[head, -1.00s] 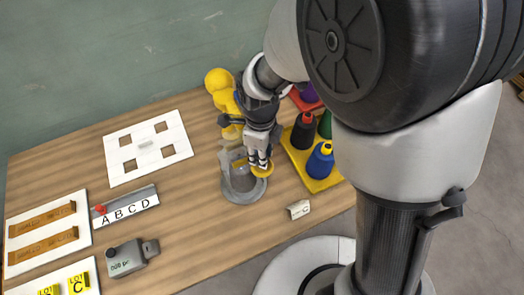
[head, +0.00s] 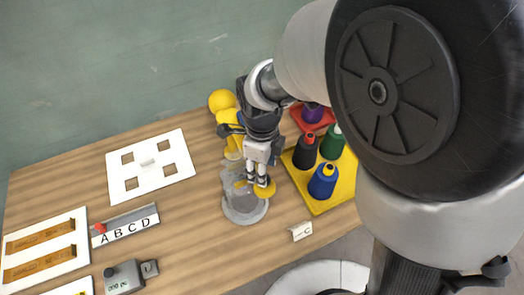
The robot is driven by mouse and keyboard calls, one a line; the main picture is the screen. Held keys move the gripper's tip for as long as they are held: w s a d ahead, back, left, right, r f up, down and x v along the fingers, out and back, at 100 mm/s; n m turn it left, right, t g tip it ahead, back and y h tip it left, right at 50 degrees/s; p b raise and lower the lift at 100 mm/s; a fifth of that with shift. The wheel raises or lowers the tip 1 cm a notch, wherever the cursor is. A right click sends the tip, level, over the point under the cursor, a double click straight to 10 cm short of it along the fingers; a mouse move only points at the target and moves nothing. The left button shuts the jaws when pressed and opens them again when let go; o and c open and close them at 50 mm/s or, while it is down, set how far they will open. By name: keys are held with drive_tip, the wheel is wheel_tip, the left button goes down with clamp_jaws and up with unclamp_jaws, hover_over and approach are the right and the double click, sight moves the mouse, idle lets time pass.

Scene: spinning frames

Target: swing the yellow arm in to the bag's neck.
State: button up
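My gripper (head: 258,183) points down over a round grey stand (head: 244,213). A translucent grey shape (head: 232,178), perhaps the bag, rises from the stand just left of my fingers. A yellow round piece (head: 267,190), perhaps the end of the yellow arm, is at my fingertips, above the stand's right side. Whether my fingers are shut on it is too small to tell. The bag's neck and the rest of the yellow arm cannot be made out clearly behind my gripper.
A yellow ball-topped object (head: 221,100) stands behind. A yellow tray (head: 313,204) with blue, black and green spools is close on the right. A white plate with square holes (head: 153,185) and a lettered strip (head: 127,228) lie left. A small card (head: 301,231) lies in front.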

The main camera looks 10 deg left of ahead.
wheel_tip(320, 180, up, 8)
idle(0.4)
drive_tip(key=s+d+r+n+t+b, duration=0.1)
drive_tip(key=s+d+n+t+b, duration=0.1)
drive_tip(key=s+d+n, duration=0.4)
drive_tip(key=s+d+r+n+t+b, duration=0.1)
drive_tip(key=s+d+n+b, duration=0.3)
drive_tip(key=d+n, duration=1)
drive_tip(key=shift+s+r+n+t, duration=0.3)
drive_tip(key=shift+s+t, duration=0.5)
drive_tip(key=shift+s, duration=0.1)
drive_tip(key=shift+c, duration=0.4)
